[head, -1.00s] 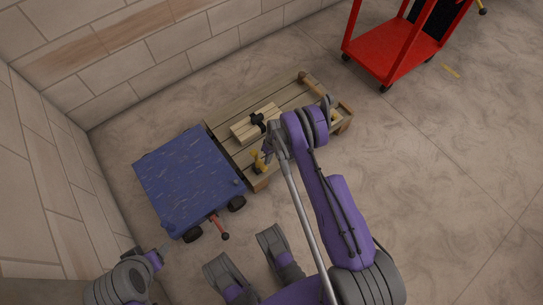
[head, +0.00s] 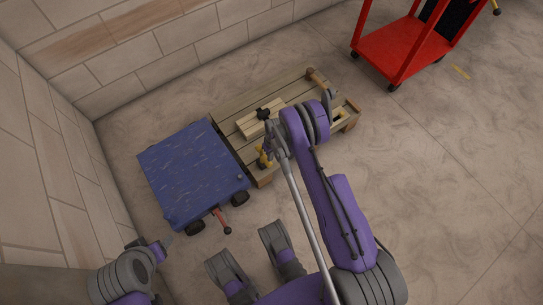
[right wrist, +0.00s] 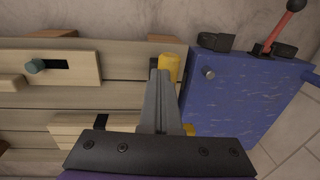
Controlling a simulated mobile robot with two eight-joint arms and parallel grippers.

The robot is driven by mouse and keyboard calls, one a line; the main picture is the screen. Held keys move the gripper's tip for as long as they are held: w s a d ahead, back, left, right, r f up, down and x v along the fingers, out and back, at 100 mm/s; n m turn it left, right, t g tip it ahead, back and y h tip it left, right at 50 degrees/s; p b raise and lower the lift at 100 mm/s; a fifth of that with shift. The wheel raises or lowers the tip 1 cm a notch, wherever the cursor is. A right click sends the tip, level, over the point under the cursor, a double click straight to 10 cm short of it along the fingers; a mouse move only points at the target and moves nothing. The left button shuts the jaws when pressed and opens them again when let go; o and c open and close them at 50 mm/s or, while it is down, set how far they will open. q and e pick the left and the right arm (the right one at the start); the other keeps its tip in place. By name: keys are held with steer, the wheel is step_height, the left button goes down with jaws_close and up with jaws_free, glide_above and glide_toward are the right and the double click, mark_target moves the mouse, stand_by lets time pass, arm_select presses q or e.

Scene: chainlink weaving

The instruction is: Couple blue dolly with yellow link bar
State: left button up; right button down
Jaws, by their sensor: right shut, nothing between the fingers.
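The blue dolly (head: 190,172) stands on the floor beside a slatted wooden platform (head: 212,107). It also shows at the right in the right wrist view (right wrist: 245,105). The yellow link bar (head: 264,159) is at the platform's edge near the dolly. In the right wrist view its rounded end (right wrist: 169,66) shows just beyond my fingertips, and the fingers hide part of it. My right gripper (head: 273,143) is shut and empty, above or beside the bar; contact cannot be told. My left gripper (head: 165,243) is near the wall, and its jaws are too small to read.
A red cart (head: 405,50) stands at the upper right. Brick walls close off the left and back. Floor at the right is clear.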

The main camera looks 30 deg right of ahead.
steer(key=shift+s+a+h+b, duration=0.1)
steer(key=shift+a+h+b, duration=0.6)
steer(key=shift+a, duration=0.4)
steer(key=shift+a+f, duration=0.1)
steer(key=shift+a, duration=0.2)
steer(key=shift+s+a+f+t+h+b, duration=0.15)
steer(key=shift+a+f+h+b, duration=0.7)
steer(key=shift+a+f, duration=0.85)
steer(key=shift+s+a+f+t+h+b, duration=0.15)
steer(key=shift+a+f+h+b, duration=0.65)
steer(key=shift+a+f, duration=0.9)
steer(key=shift+s+a+f+h+b, duration=0.15)
steer(key=shift+a+f+h+b, duration=0.7)
steer(key=shift+a+f, duration=0.85)
steer(key=shift+a+r, duration=0.3)
steer(key=shift+a, duration=0.05)
